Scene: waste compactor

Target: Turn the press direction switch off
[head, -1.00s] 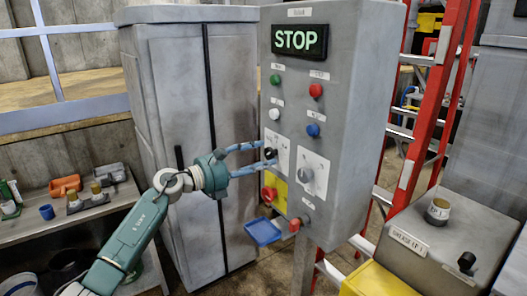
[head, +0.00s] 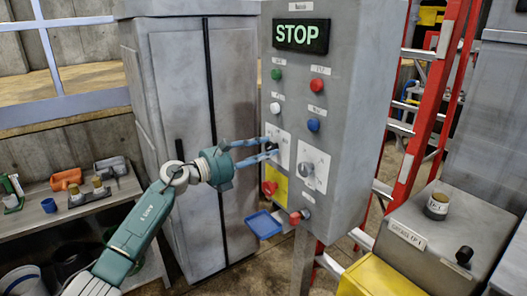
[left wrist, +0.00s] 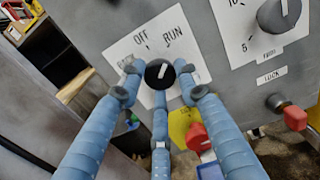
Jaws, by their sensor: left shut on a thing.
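The grey control panel (head: 345,100) has a black rotary switch (left wrist: 160,74) on a white plate (left wrist: 182,50). In the left wrist view the plate reads OFF and RUN, with a third label at left partly covered by a finger. The switch's white pointer line tilts slightly right of straight up; I cannot tell exactly which mark it meets. My left gripper (head: 272,147) has its blue fingers shut around this switch. In the left wrist view the fingertips (left wrist: 160,86) press at its left, right and lower sides. In the head view they mostly hide the switch. My right gripper is not in view.
A second dial (left wrist: 279,16) is at the right on the panel. A red emergency knob (head: 269,187) on yellow and a red padlock (left wrist: 295,118) sit below. A blue tray (head: 263,224) hangs under the panel. A grey cabinet (head: 180,90) stands at left, a red ladder (head: 425,110) behind.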

